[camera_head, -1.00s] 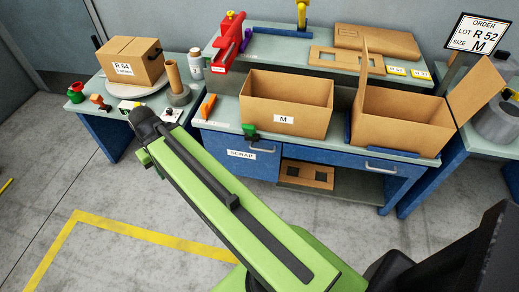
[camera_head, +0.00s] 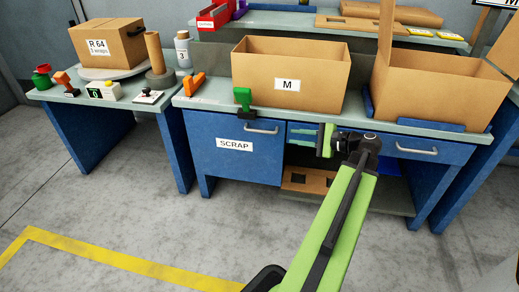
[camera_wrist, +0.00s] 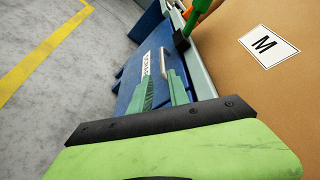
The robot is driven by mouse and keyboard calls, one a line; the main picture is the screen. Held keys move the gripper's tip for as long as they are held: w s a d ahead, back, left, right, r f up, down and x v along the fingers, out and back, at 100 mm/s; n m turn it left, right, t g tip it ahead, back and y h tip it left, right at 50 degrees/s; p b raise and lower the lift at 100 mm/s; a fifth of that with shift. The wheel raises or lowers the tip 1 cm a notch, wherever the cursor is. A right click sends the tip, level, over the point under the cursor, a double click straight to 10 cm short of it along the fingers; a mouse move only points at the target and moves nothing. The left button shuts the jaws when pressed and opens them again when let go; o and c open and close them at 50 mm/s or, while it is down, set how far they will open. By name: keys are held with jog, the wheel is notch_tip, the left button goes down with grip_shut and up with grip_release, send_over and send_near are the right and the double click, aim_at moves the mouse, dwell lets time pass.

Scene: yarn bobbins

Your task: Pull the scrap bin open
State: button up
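The scrap bin (camera_head: 215,165) is a blue front under the left part of the bench, with a white SCRAP label and a metal bar handle (camera_head: 262,129) at its upper right. It looks flush with the bench, shut. My gripper (camera_head: 303,137) is to the right of the handle at nearly its height, its teal fingers apart with nothing between them. In the wrist view the bin (camera_wrist: 135,75) and its handle (camera_wrist: 163,62) lie beyond the open fingers, not touching them. The finger tips partly cover the bin's front there.
An open box marked M (camera_head: 290,85) stands on the bench above. A green stamp-like object (camera_head: 243,100) stands at the bench edge over the bin. A second drawer handle (camera_head: 417,150) is to the right. The floor (camera_head: 150,215) before the bin is clear.

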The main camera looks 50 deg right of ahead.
aim_at(264, 131)
jog(key=b+x, duration=0.1)
jog(key=x, duration=0.4)
jog(key=b+x, duration=0.1)
jog(key=x, duration=0.5)
jog(key=b+x, duration=0.1)
jog(key=x, duration=0.4)
jog(key=shift+w+d, duration=0.35)
jog(key=shift+c, duration=0.3)
grip_shut()
